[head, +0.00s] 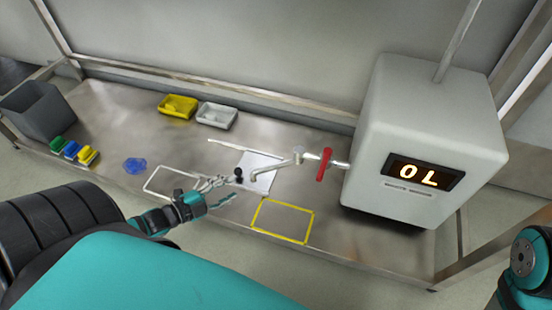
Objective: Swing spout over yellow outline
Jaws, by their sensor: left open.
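The metal spout (276,166) reaches left from a grey dispenser box (392,110), past a red valve handle (324,165). Its free end lies over a pale square plate near a small black knob (238,173). The yellow outline (283,203) is on the steel bench, in front of the spout and nearer me; the spout is not over it. My left gripper (228,190) is open beside the spout's free end, close to the black knob; I cannot tell whether it touches. My right gripper is out of view; only part of that arm shows at the right edge.
A white outline (150,182) lies left of my left gripper. Yellow (178,106) and white (216,115) trays stand at the back. A blue heap (135,166), small coloured blocks (72,150) and a grey bin (38,110) are at left. The dispenser display reads "0 L".

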